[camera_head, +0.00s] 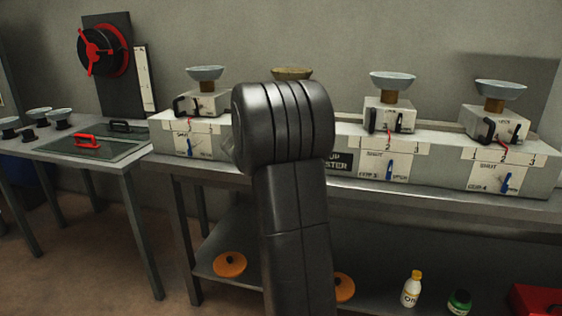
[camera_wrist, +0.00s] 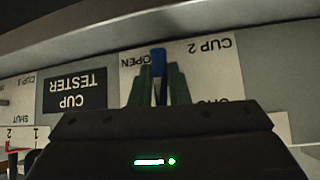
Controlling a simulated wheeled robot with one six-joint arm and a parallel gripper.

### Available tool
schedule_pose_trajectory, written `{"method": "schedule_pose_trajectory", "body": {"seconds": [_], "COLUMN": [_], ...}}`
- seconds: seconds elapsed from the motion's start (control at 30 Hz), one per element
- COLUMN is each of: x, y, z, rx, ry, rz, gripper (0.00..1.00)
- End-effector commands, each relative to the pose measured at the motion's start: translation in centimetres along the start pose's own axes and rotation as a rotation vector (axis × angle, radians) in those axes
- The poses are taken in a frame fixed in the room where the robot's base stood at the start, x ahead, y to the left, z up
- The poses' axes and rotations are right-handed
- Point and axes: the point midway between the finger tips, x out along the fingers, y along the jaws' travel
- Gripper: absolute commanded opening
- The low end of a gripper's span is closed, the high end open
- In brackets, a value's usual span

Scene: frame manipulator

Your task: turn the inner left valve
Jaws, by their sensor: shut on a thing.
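The inner left valve is the blue handle (camera_wrist: 158,60) on the white CUP 2 plate (camera_wrist: 205,65), upside down in the wrist view. The two green fingers of my gripper (camera_wrist: 159,84) are shut on the handle, one on each side. The handle's tip shows beyond the fingers, beside the word OPEN. The handle's base and most of the SHUT lettering are hidden behind the gripper body. In the head view my own arm covers this valve and my gripper.
In the head view blue valves show at the left station (camera_head: 188,147), the CUP 3 station (camera_head: 389,170) and the CUP 4 station (camera_head: 505,182). Grey bowls stand above them. A side table (camera_head: 120,165) is at left. The lower shelf holds a yellow-capped bottle (camera_head: 411,290).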

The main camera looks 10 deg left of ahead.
Motion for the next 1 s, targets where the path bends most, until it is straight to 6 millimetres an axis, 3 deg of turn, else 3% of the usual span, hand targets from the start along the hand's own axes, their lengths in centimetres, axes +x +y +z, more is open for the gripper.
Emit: {"method": "schedule_pose_trajectory", "body": {"seconds": [0.57,0.6,0.67,1.0], "x": [-0.02,-0.01,-0.02,-0.28], "y": [-0.03,-0.02,-0.02,-0.04], "z": [0.0,0.0,0.0,-0.04], "rx": [-0.022,-0.022,-0.021,-0.02], "ry": [0.006,0.006,0.006,0.006], "rz": [0.021,0.021,0.021,0.02], "gripper": [0.0,0.23,0.35,0.37]}}
